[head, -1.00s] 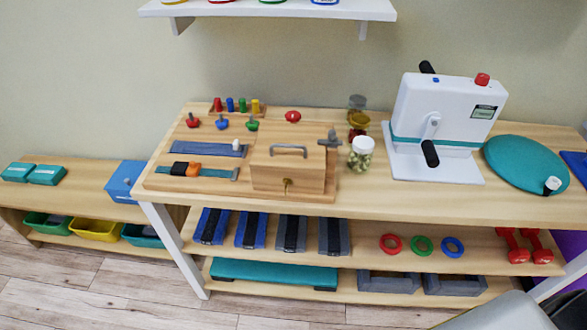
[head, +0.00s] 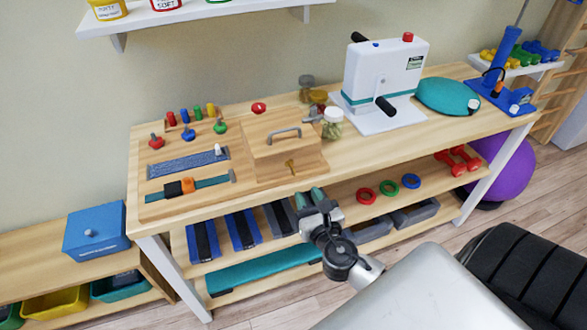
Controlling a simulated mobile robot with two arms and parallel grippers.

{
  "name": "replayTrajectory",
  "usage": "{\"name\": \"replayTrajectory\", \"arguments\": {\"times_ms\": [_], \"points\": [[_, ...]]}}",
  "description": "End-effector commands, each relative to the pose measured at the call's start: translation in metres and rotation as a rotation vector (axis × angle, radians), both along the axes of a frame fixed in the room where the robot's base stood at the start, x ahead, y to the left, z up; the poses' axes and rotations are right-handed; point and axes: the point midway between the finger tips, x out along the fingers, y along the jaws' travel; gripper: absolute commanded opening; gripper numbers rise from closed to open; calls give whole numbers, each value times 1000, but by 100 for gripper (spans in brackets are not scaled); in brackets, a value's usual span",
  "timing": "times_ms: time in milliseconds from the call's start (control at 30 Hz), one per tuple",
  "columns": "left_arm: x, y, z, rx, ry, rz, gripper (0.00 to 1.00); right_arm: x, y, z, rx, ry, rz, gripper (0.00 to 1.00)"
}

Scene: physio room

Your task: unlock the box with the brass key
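The wooden box (head: 265,160) with a grey handle (head: 284,133) on its lid sits on the right part of a wooden board on the table. Its lid looks closed. The small brass key (head: 290,167) shows at the box's front face; whether it sits fully in a lock is too small to tell. My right gripper (head: 310,197) is in front of the table edge, below and slightly right of the key and apart from it. Its two greenish fingertips are spread with nothing visible between them. My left gripper is out of view.
The board (head: 152,210) also holds coloured pegs, knobs and straps. A lidded jar (head: 332,125) stands close to the box's right. A white crank machine (head: 380,75) is farther right. The shelf below the tabletop holds blue and grey weights and coloured rings.

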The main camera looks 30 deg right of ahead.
Motion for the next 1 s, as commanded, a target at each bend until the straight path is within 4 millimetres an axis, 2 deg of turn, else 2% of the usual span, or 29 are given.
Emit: {"name": "replayTrajectory", "arguments": {"times_ms": [300, 500, 667, 933, 1000], "points": [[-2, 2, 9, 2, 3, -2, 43, 58, -14, 1, 4, -1, -2, 31], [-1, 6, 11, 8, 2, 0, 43, 85, -21, 0, 4, 1, -1, 31], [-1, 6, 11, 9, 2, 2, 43, 94, -23, 0, 6, 2, 0, 31], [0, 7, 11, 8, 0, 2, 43, 95, -23, -1, 7, 2, 1, 31], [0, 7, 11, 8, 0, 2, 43, 95, -23, -1, 7, 2, 0, 20]]}}
